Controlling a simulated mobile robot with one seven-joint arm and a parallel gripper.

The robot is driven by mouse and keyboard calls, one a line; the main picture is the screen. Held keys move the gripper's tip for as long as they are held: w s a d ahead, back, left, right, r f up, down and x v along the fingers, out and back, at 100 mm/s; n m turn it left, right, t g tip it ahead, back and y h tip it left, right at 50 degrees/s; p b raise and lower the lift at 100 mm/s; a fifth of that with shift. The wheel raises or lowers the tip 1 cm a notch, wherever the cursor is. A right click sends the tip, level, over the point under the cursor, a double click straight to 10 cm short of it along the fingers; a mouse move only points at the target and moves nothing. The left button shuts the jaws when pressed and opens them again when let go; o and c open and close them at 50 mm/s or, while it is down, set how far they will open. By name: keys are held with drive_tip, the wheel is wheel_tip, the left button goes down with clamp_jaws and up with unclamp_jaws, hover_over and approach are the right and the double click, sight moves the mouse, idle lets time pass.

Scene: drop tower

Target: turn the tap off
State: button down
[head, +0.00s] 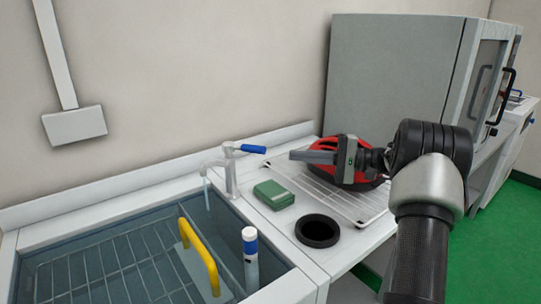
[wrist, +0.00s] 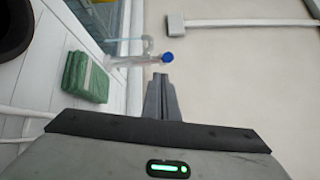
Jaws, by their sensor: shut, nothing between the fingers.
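The tap (head: 231,172) is a white metal fitting on the back ledge at the sink's right side. Its spout points left over the basin, and a thin light-blue stream of water (head: 206,193) hangs from it. Its blue-tipped lever (head: 253,149) sticks out to the right. My gripper (head: 292,155) is shut and empty, pointing left, a short way right of the lever and apart from it. In the wrist view the lever's blue end (wrist: 168,57) lies just beyond my closed fingertips (wrist: 160,77).
A red object (head: 362,184) lies on a wire rack (head: 325,197) below my gripper. The sink (head: 110,260) holds a yellow handle (head: 199,256) and a blue-banded tube (head: 250,262). A grey cabinet (head: 395,75) stands behind.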

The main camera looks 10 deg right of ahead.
drive_tip(key=d, duration=0.1)
drive_tip(key=b, duration=0.2)
approach(245, 148)
drive_tip(key=w+a, duration=0.2)
drive_tip(key=w, duration=0.2)
drive_tip(key=shift+s+a+f+t, duration=0.1)
drive_tip(key=shift+f+t, duration=0.3)
